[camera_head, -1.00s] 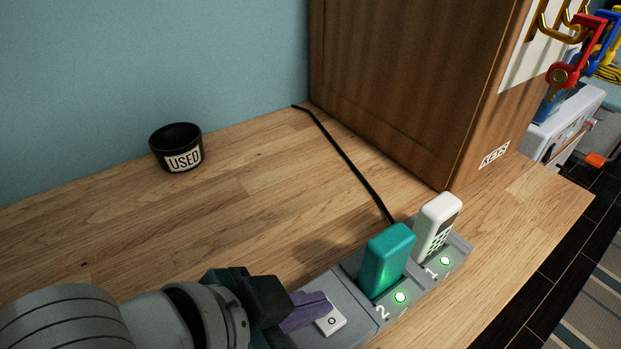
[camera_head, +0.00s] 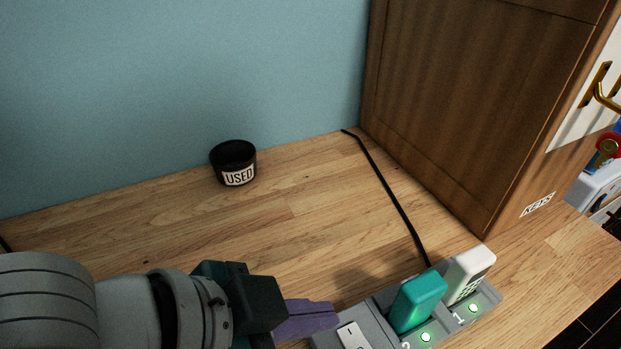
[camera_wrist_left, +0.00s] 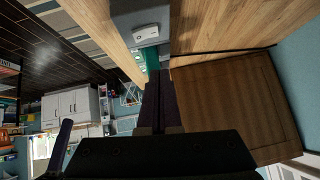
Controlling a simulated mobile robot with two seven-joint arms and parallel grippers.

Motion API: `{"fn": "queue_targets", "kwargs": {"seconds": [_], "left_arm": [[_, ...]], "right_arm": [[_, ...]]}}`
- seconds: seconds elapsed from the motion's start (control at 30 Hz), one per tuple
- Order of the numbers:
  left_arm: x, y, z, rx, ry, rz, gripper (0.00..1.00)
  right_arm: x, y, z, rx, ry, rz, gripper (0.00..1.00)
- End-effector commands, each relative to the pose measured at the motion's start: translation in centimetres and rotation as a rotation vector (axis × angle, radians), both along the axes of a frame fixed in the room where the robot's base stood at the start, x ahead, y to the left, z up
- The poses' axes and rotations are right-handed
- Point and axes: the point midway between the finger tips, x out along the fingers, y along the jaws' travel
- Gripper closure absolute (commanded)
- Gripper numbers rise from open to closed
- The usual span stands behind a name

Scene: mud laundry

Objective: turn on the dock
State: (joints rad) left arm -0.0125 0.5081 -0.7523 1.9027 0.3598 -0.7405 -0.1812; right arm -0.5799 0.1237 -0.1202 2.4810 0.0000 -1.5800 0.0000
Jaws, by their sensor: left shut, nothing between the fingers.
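The grey dock (camera_head: 380,318) is at the bottom right of the head view. A teal device (camera_head: 417,302) stands in slot 2 and a white device (camera_head: 468,275) in slot 1. A green light glows beside each of them. The dock's white rocker switch (camera_head: 353,336) is partly cut off by the lower edge; it also shows in the left wrist view (camera_wrist_left: 146,33). My left gripper (camera_head: 335,316), with purple fingers, is shut and empty, just left of the switch and apart from it. My right gripper is not in view.
A black cable (camera_head: 395,205) runs from the dock to the wall. A black cup marked USED (camera_head: 233,160) stands at the back. A wooden key cabinet (camera_head: 470,100) rises behind the dock. The wooden counter (camera_head: 300,220) between cup and dock is clear.

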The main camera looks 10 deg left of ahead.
Motion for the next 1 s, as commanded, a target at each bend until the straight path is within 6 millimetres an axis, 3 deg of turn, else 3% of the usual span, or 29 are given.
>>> {"fn": "queue_targets", "kwargs": {"seconds": [0.3, 1.0], "left_arm": [[-1.6, 2.9, 3.2, 0.001, 0.000, -0.001, 1.00], [-2.1, 2.9, 3.9, -0.003, 0.026, 0.053, 1.00]], "right_arm": [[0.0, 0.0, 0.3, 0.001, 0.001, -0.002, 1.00], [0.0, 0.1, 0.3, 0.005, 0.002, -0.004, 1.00]]}}
